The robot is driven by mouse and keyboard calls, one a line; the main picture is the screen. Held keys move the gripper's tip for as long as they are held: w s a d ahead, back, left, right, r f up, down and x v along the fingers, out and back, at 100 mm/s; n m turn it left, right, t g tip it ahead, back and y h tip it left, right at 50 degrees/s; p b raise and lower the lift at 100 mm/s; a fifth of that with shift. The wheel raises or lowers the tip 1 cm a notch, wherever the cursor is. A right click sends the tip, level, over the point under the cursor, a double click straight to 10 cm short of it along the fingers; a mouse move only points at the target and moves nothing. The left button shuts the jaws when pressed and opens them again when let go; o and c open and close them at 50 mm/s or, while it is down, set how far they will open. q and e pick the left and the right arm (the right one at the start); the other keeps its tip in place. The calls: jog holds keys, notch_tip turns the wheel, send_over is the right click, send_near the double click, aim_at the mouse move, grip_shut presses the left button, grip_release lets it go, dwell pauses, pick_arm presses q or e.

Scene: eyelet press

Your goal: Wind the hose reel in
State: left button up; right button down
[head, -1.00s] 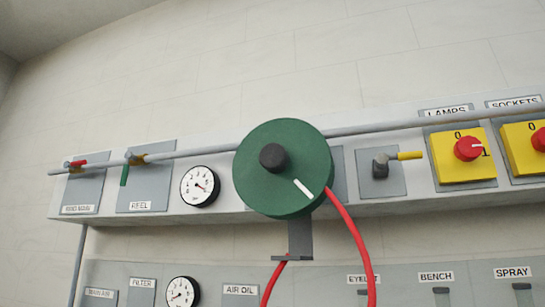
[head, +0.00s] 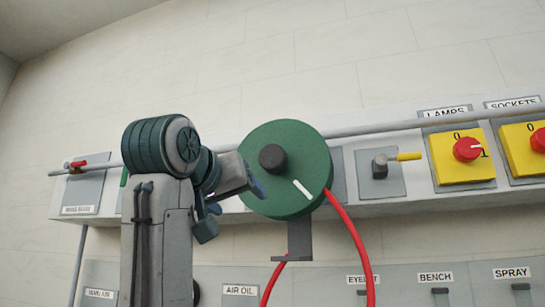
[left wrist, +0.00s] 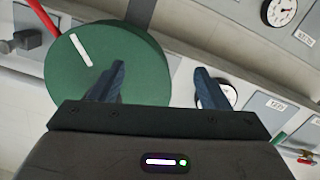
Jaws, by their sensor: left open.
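The hose reel (head: 305,155) is a green disc on the wall rail, with a black knob (head: 272,157) left of its middle and a white mark at its lower right. A red hose (head: 357,240) hangs from its right side in a loop, and its other end comes up to a bracket below. My left gripper (head: 252,186) is open and empty at the reel's left edge. In the left wrist view the reel (left wrist: 140,70) lies ahead, partly behind one finger of the left gripper (left wrist: 160,78). My right gripper is out of view.
A grey pipe (head: 370,127) runs along the rail behind the reel. To the right are a yellow-handled valve (head: 381,165) and yellow switch boxes with red knobs. A red-handled valve (head: 76,164) is at far left. My left arm hides the gauge between.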

pick_arm(q)
jog(key=m+h, duration=0.1)
send_near(270, 153)
jog(key=shift+t, duration=0.4)
jog(key=p+x, duration=0.1)
jog(key=x, duration=0.2)
jog(key=p+x, duration=0.2)
jog(key=x, duration=0.2)
jog(key=p+x, duration=0.1)
jog(key=x, duration=0.2)
jog(key=shift+w+d+f+p, duration=0.15)
jog(key=shift+f+p, duration=0.2)
jog(key=shift+f, duration=0.05)
jog(key=shift+w+d+f, duration=0.1)
jog(key=shift+w+f, duration=0.05)
jog(key=shift+w, duration=0.25)
jog(key=shift+c, duration=0.2)
